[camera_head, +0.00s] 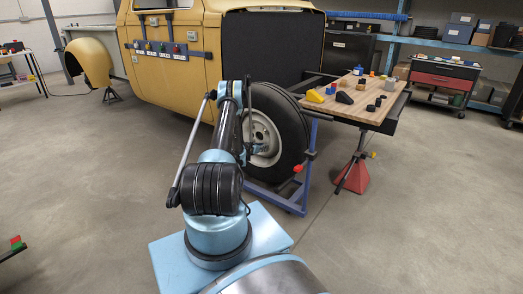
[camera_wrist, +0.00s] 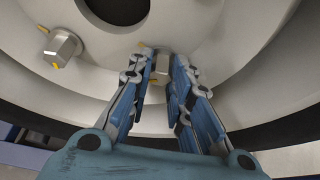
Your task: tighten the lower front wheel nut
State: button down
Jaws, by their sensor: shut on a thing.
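The front wheel (camera_head: 292,121) has a black tyre and a pale rim, and it stands beside the yellow truck body. In the wrist view the pale rim (camera_wrist: 230,95) fills most of the picture, with the dark centre hole at the top. My gripper (camera_wrist: 161,62) reaches to the rim, its two blue fingers shut on a metal wheel nut (camera_wrist: 159,66). The fingers cover much of that nut; a small yellow mark shows by its top. Another hex nut (camera_wrist: 62,47) with yellow marks sits free at the left. In the head view my gripper (camera_head: 260,149) is small at the wheel.
A wooden-topped bench (camera_head: 375,108) with several small coloured parts stands right of the wheel. A red jack stand (camera_head: 354,174) is below it. The floor (camera_head: 420,220) at the right front is clear.

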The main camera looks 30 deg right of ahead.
jog(key=m+t, duration=0.1)
jog(key=m, duration=0.1)
jog(key=m+t, duration=0.4)
jog(key=m, duration=0.1)
jog(key=shift+s+f+y, duration=0.2)
jog(key=shift+s+y, duration=0.05)
jog(key=shift+y, duration=0.15)
dwell(0.4)
jog(key=shift+m, duration=0.3)
jog(key=c, duration=1.6)
grip_release()
jog(key=shift+o, duration=0.7)
jog(key=shift+s, duration=0.1)
jog(key=shift+s, duration=0.15)
